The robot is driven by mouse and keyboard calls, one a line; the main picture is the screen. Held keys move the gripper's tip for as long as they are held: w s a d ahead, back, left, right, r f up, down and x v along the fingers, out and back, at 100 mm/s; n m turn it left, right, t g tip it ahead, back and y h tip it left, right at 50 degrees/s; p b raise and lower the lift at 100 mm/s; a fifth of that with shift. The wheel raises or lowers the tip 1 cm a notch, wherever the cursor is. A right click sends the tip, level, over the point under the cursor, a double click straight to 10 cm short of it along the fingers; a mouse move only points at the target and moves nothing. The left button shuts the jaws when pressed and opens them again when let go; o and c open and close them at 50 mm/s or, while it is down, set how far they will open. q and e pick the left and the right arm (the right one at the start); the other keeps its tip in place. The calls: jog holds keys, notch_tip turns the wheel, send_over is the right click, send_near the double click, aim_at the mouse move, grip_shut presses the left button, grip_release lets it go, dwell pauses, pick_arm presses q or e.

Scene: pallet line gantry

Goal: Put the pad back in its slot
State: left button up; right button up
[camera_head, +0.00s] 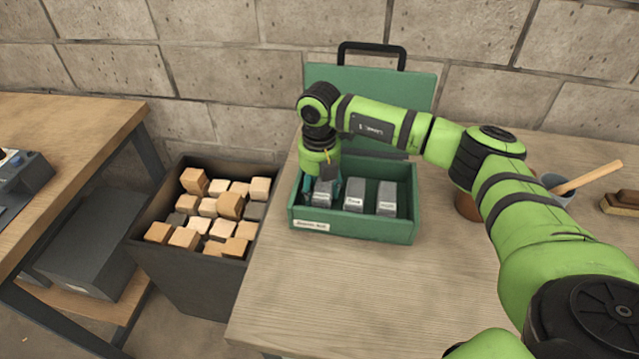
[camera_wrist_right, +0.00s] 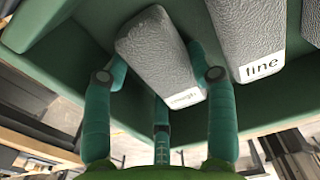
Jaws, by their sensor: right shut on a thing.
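A green box (camera_head: 355,228) with its lid up stands on the wooden table. Three grey pads sit in or at it in a row. My right gripper (camera_head: 322,186) points down into the left end of the box and is shut on the leftmost pad (camera_head: 321,198). In the right wrist view this pad (camera_wrist_right: 160,55) is between the teal fingers, slightly tilted, with a small label too blurred to read surely. Beside it is the pad marked "fine" (camera_wrist_right: 250,35), which is the middle pad (camera_head: 354,196). The right pad (camera_head: 387,199) stands apart. The held pad's underside is hidden. My left gripper is out of view.
A dark bin (camera_head: 190,285) full of wooden blocks stands left of the table. A brown pot (camera_head: 467,205), partly behind my arm, a grey cup (camera_head: 560,190) with a wooden handle and a brush (camera_head: 622,200) are at the right. The table front is clear.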

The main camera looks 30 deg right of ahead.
aim_at(319, 187)
jog(key=shift+f, duration=0.1)
jog(key=shift+f, duration=0.15)
jog(key=o, duration=1)
jog(key=shift+r, duration=0.75)
notch_tip(319, 187, up, 11)
jog(key=b, duration=0.3)
